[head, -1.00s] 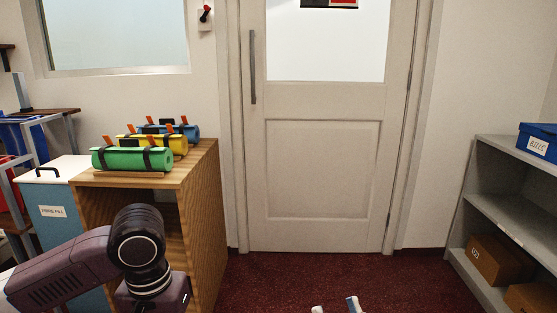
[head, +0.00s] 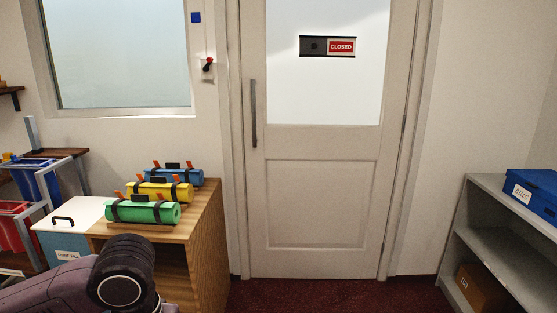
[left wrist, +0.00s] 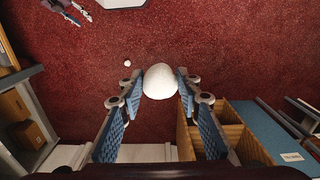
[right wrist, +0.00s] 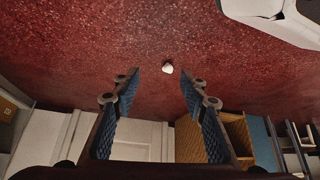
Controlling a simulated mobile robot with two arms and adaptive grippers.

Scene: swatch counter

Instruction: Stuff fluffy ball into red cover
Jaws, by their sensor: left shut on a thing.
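A white fluffy ball (left wrist: 160,82) sits between the fingertips of my left gripper (left wrist: 159,76) in the left wrist view, with both fingers against its sides. My right gripper (right wrist: 160,74) is open and empty in the right wrist view, its fingers well apart. A small white thing (right wrist: 168,67) shows beyond its fingertips; I cannot tell if it lies on the floor. In the head view only part of my left arm shows, and both grippers are out of frame. I cannot make out the red cover.
A wooden cabinet (head: 205,235) holds green (head: 142,211), yellow and blue rolls. A fibre fill bin (head: 68,241) and a red bin (head: 14,230) stand left. A closed door (head: 300,205) is ahead, grey shelves (head: 490,235) right. A small white bit (left wrist: 127,62) lies on the red floor.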

